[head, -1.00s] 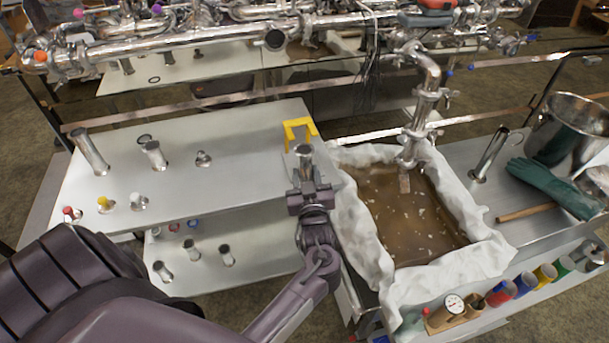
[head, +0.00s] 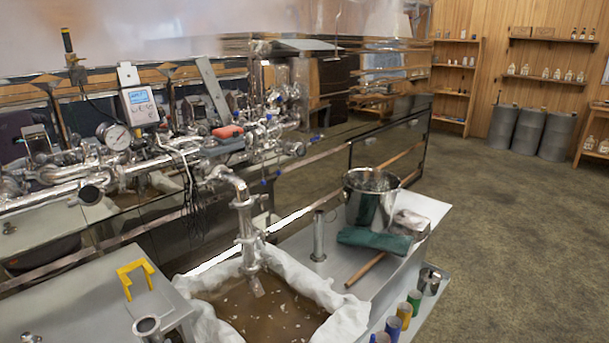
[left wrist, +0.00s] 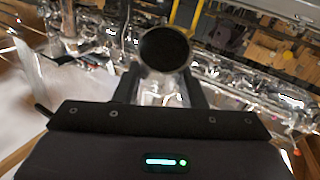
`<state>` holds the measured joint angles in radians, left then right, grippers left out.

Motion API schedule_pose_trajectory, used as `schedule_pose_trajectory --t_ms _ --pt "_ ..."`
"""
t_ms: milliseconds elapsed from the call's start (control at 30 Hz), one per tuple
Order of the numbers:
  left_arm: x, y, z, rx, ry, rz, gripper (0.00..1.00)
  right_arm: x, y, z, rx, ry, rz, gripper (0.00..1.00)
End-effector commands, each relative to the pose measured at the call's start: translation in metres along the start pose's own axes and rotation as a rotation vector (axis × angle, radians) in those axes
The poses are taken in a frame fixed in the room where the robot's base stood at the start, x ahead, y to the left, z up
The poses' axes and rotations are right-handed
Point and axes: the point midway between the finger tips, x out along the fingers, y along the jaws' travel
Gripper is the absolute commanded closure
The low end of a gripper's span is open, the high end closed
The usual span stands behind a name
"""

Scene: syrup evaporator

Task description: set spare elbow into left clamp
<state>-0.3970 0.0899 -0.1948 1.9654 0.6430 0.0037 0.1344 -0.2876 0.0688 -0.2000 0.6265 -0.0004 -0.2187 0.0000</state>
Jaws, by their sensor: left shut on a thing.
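My left gripper (left wrist: 160,88) is shut on a shiny metal pipe piece, the spare elbow (left wrist: 165,48), whose round dark open end faces the left wrist camera. Its bend is not clear there. In the head view the open top of what looks like the same elbow (head: 147,325) shows at the bottom edge, in front of the yellow bracket (head: 135,278); the gripper itself is out of that view. Steel pipework (head: 90,175) with several clamps runs along the back left. I cannot tell which clamp is the left one. My right gripper is not in view.
A cloth-lined basin (head: 330,322) of brown liquid stands under a downward pipe (head: 246,230). On the right bench are an upright tube (head: 318,238), a steel bucket (head: 368,205), green gloves (head: 372,240) and a wooden stick. Open floor lies to the right.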

Motion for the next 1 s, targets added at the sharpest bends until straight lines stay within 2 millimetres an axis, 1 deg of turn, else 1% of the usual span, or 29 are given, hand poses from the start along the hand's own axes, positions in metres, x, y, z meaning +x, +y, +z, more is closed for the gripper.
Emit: schedule_pose_trajectory --t_ms 33,100,200,300,400,500,667,767,867,967,1000 --pt "-0.021 0.007 -0.007 0.008 -0.01 0.07 0.9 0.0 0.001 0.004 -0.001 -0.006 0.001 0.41" --pt "-0.046 0.018 -0.015 0.005 -0.022 0.155 0.9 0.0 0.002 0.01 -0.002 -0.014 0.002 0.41" --pt "-0.081 0.036 -0.025 0.003 -0.036 0.267 0.9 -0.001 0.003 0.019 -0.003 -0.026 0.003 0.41" --pt "-0.109 0.049 -0.033 0.001 -0.046 0.349 0.9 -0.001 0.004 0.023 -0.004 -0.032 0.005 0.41" --pt "-0.127 0.057 -0.04 -0.001 -0.05 0.402 0.9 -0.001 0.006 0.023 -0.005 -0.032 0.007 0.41" --pt "-0.135 0.061 -0.043 -0.001 -0.051 0.425 0.9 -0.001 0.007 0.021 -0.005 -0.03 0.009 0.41" --pt "-0.135 0.061 -0.043 -0.002 -0.05 0.427 0.9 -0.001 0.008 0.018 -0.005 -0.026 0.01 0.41" --pt "-0.126 0.058 -0.041 -0.001 -0.045 0.402 0.9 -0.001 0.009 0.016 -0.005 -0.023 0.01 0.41" --pt "-0.103 0.048 -0.034 -0.003 -0.034 0.334 0.9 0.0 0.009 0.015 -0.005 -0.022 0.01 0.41" --pt "-0.064 0.031 -0.024 -0.008 -0.02 0.218 0.9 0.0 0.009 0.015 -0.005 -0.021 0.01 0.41" --pt "-0.046 0.023 -0.019 -0.01 -0.013 0.162 0.9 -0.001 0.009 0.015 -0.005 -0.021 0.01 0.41"
